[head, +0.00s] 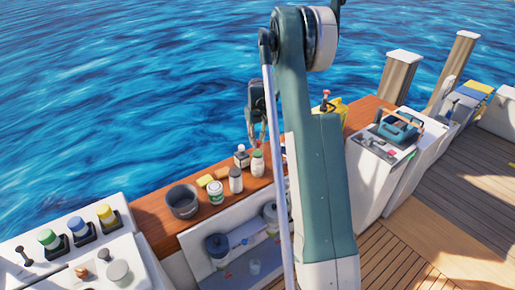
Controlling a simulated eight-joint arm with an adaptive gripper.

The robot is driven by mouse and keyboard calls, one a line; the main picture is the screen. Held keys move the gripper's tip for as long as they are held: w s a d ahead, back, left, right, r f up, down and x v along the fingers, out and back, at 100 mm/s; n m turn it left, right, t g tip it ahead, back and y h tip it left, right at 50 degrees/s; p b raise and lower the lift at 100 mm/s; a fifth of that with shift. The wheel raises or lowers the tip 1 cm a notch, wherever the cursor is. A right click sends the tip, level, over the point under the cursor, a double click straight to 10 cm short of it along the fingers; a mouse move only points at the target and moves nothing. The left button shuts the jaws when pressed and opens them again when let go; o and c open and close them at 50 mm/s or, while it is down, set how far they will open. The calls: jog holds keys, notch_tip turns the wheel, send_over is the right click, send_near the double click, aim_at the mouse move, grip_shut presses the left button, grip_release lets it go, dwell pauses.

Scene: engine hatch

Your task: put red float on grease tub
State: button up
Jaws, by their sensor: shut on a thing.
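My gripper (257,143) hangs from the arm over the wooden ledge, fingers pointing down. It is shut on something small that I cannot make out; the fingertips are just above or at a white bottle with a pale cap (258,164). I cannot pick out the red float for certain. A small white tub with a green label (215,192) stands on the ledge to the left; it may be the grease tub, but its label is too small to read.
The wooden ledge (150,216) also holds a dark bucket (183,202), a yellow block (205,181), a jar (235,180) and a dark-capped bottle (241,156). Below is an open hatch with canisters (217,246). Water lies beyond.

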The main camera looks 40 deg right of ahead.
jog(key=shift+f, duration=0.15)
jog(key=shift+f, duration=1.9)
jog(key=shift+f, duration=0.15)
jog(key=o, duration=0.7)
notch_tip(320, 180, up, 12)
jog(key=shift+r, duration=0.2)
